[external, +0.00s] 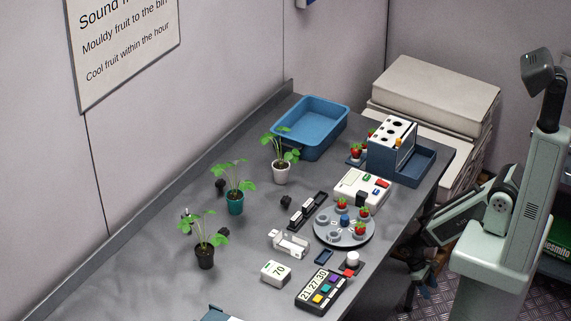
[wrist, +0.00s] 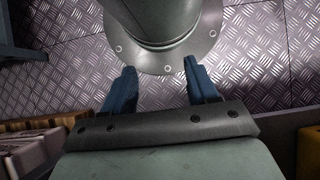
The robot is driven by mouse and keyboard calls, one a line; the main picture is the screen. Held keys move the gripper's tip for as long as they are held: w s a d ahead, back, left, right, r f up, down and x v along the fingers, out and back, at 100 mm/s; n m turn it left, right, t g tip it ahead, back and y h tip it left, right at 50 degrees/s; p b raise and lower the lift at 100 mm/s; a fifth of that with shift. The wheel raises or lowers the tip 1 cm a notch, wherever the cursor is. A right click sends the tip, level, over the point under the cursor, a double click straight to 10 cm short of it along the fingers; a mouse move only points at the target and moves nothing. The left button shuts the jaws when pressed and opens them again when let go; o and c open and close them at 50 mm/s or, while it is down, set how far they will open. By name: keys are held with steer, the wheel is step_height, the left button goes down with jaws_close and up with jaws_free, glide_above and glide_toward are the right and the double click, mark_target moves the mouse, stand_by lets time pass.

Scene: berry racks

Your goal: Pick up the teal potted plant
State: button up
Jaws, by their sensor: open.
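The teal potted plant (external: 235,202) stands upright on the grey table in the external view, in the middle of a row of three plants. Its green leaves spread above the teal pot. A white-potted plant (external: 281,172) stands behind it to the right, and a black-potted plant (external: 204,256) in front to the left. My gripper (wrist: 155,85) is open and empty in the wrist view, its two blue fingers apart over the metal floor and my base. In the external view my gripper (external: 416,268) is low beside the table's right edge, far from the teal pot and partly dark.
A blue bin (external: 312,146) stands at the table's back. A round grey tray (external: 328,237) with strawberries, a blue rack unit (external: 392,156), a keypad (external: 322,290) and small devices fill the right side. Small black objects lie near the plants. The table's left strip is mostly clear.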

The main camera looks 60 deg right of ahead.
steer(key=o, duration=0.6)
steer(key=shift+c, duration=0.2)
steer(key=shift+w, duration=0.1)
